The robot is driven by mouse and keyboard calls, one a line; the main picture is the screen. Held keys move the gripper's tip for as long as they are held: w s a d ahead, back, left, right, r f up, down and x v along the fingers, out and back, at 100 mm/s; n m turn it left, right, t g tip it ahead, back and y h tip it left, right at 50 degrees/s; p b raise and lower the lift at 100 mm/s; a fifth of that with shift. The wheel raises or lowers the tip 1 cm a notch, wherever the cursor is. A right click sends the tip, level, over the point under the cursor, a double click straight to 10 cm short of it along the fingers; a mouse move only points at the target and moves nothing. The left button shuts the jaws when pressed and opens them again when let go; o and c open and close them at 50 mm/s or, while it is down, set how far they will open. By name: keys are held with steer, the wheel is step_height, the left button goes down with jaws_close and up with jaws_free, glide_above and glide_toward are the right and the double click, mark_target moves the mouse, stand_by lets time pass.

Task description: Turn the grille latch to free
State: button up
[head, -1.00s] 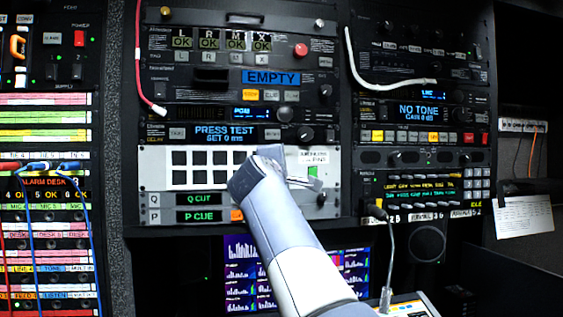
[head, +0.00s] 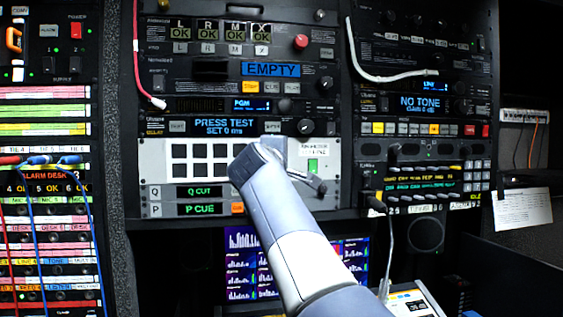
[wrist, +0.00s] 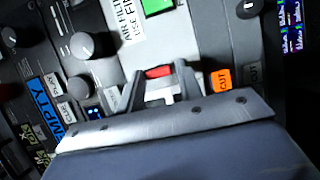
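The white grille panel (head: 163,168), with rows of black square openings, is in the rack in the head view. At its right end are a small printed label and a green mark (head: 313,165); the green mark also shows in the wrist view (wrist: 157,6). My gripper (head: 318,186) is at the panel's right end, its fingers mostly hidden by my arm. In the wrist view the fingers (wrist: 159,72) stand apart, with a red piece (wrist: 158,72) showing between them. The latch itself is not clearly made out, and contact cannot be told.
Grey knobs (wrist: 82,45) stick out on the left. Above the panel is the PRESS TEST unit (head: 224,126). A grey cable (head: 390,235) hangs to the right.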

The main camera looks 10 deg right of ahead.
steer(key=shift+o, duration=1.2)
steer(key=shift+s, duration=0.1)
steer(key=b+v, duration=0.3)
steer(key=v, duration=0.7)
steer(key=shift+s+b, duration=0.35)
steer(key=shift+a, duration=0.1)
steer(key=p+x, duration=0.3)
steer(key=x, duration=0.7)
steer(key=shift+w, duration=0.4)
